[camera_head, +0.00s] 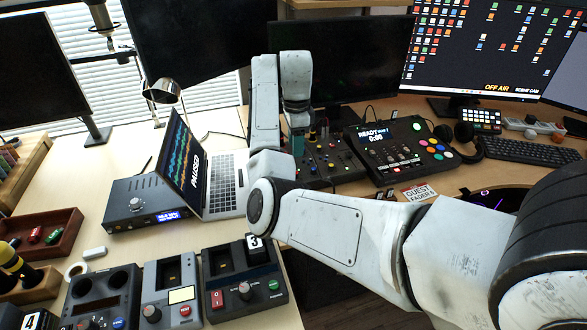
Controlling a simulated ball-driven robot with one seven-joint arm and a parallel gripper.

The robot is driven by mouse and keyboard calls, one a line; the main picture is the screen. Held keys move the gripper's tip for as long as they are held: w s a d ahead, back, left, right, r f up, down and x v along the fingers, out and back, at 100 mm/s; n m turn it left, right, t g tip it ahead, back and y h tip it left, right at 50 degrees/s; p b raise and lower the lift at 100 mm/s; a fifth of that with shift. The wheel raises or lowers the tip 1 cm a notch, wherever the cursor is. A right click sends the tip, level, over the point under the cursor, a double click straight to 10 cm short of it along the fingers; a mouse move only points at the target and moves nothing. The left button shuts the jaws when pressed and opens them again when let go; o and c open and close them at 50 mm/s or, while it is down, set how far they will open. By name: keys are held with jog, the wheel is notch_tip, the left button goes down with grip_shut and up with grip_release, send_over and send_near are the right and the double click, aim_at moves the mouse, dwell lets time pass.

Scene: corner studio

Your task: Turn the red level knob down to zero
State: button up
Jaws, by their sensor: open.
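My white arm reaches over the desk, and its end bends down at the back above a dark mixer (345,167) with several small coloured knobs. My gripper (298,134) is low over the mixer's left part, small and dark against it. Its jaws are open, with nothing visibly held. I cannot pick out the red level knob for certain among the small controls; my wrist and gripper cover part of the panel. The setting of any knob is too small to read.
A laptop (228,180) and a grey box with a dial (150,205) stand left of the mixer. A console (405,155) with coloured buttons stands right, a guest fader card (420,192) before it. Monitors stand behind. Control boxes (243,280) line the front left.

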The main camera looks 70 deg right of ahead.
notch_tip(320, 180, down, 10)
jog(key=shift+b, duration=0.35)
grip_shut()
dwell(0.5)
